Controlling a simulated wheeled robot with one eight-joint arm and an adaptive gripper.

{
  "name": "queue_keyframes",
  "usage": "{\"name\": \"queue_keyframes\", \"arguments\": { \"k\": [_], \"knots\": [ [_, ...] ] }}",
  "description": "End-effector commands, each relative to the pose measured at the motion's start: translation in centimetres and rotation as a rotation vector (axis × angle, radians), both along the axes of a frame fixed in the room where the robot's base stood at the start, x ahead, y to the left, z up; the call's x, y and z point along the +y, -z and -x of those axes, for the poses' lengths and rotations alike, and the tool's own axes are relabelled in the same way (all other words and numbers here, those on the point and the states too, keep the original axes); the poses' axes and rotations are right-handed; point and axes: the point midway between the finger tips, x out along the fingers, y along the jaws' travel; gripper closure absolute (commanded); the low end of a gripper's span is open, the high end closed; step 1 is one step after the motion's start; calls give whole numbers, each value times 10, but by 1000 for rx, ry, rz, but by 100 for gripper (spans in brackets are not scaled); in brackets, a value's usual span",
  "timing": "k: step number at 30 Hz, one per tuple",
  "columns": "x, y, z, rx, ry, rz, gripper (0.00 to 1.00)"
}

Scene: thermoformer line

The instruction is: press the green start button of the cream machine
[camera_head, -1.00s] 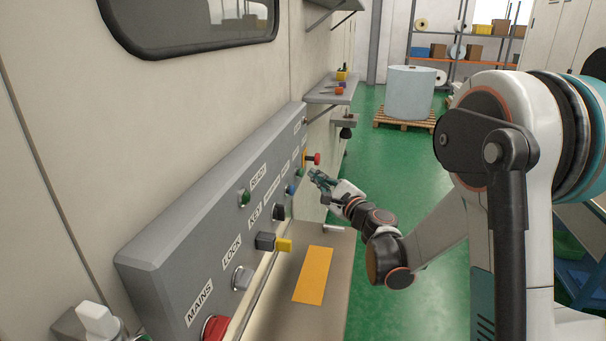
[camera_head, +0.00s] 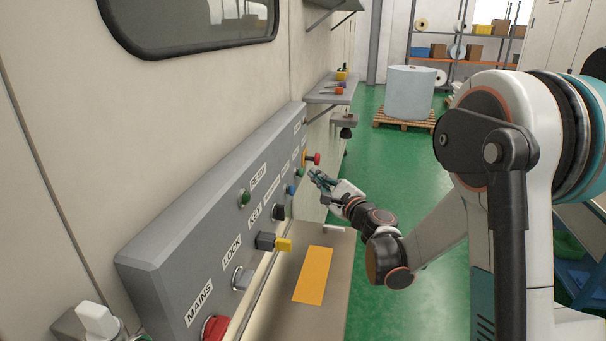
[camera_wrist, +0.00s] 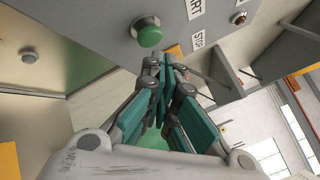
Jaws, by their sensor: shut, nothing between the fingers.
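The cream machine (camera_head: 190,110) fills the left of the head view, with a grey control panel (camera_head: 185,230) on its side. The green start button (camera_head: 299,173) is small near the panel's far end. In the wrist view it is a round green button (camera_wrist: 148,32) on the grey panel, beside a partly cut-off label ending in "ART". My gripper (camera_head: 313,174) is shut and empty, just right of the button in the head view. In the wrist view its fingertips (camera_wrist: 166,66) are below and slightly right of the button, apparently apart from it.
A red knob (camera_head: 314,159) on a yellow base sits just beyond the green button. A blue button (camera_head: 290,189), a black key switch (camera_head: 279,212) and another green button (camera_head: 244,197) marked READY are nearer on the panel. A ledge (camera_head: 325,295) lies below. Green floor is open to the right.

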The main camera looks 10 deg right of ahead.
Motion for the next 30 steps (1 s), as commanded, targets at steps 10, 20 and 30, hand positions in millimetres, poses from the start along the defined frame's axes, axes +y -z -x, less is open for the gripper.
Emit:
{"name": "queue_keyframes", "arguments": {
  "k": [10, 20, 30],
  "knots": [
    [7, 0, -3, 0, 0, 0, 100],
    [8, 0, -3, 0, 0, 0, 100],
    [11, 0, -4, 0, 0, 0, 100]
  ]
}}
